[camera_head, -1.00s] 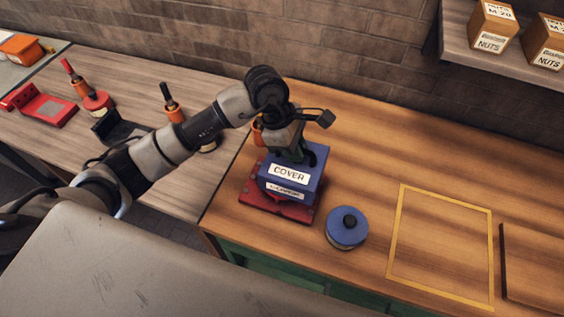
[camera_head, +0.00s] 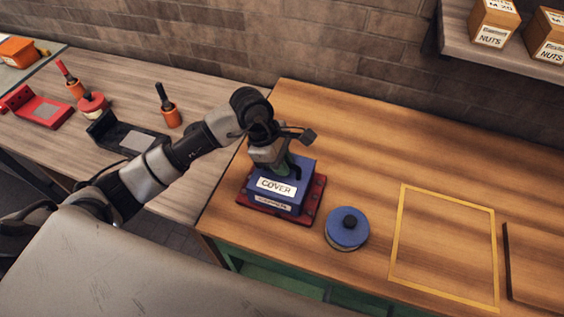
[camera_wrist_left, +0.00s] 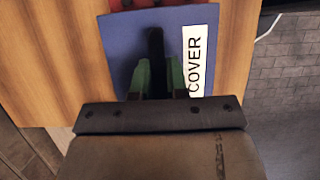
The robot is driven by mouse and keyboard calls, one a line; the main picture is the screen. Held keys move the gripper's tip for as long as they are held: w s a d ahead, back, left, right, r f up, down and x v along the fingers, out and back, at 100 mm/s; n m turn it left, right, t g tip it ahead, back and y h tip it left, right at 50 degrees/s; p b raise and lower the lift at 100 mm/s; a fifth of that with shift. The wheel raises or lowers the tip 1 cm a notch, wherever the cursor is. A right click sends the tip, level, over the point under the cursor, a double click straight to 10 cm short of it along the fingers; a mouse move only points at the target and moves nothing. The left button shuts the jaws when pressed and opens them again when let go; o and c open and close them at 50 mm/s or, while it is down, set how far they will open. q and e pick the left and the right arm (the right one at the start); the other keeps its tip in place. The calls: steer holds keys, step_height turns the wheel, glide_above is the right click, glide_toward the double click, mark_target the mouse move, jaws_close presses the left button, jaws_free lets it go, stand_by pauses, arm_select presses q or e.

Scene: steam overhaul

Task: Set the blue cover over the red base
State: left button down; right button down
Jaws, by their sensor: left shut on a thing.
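The blue cover (camera_head: 297,179) is a box with a white COVER label on its front. It stands upright above the red base (camera_head: 319,197), with the base's rim showing around it at the front and right. I cannot tell whether the cover rests fully on the base. My left gripper (camera_head: 287,170) points down from above and is shut on the cover's dark handle. In the left wrist view the green fingers (camera_wrist_left: 158,78) close on that handle over the cover's blue top (camera_wrist_left: 122,52), and a strip of the red base (camera_wrist_left: 142,4) shows beyond it. My right gripper is not in view.
A yellow outlined square (camera_head: 398,235) and a wooden board (camera_head: 535,268) are further right. The left bench holds a black fixture (camera_head: 125,138) and orange-based tools (camera_head: 168,112). Bench space behind is clear.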

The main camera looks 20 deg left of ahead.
arm_select(q)
steer(key=c, duration=1.6)
jaws_free()
steer(key=shift+f, duration=0.2)
steer(key=o, duration=0.5)
steer(key=shift+r, duration=0.1)
steer(key=shift+r, duration=0.15)
steer(key=shift+a+r, duration=0.15)
steer(key=shift+r, duration=0.1)
steer(key=b+v, duration=0.2)
steer(key=v, duration=0.9)
steer(key=shift+a+r, duration=0.1)
steer(key=shift+r, duration=0.1)
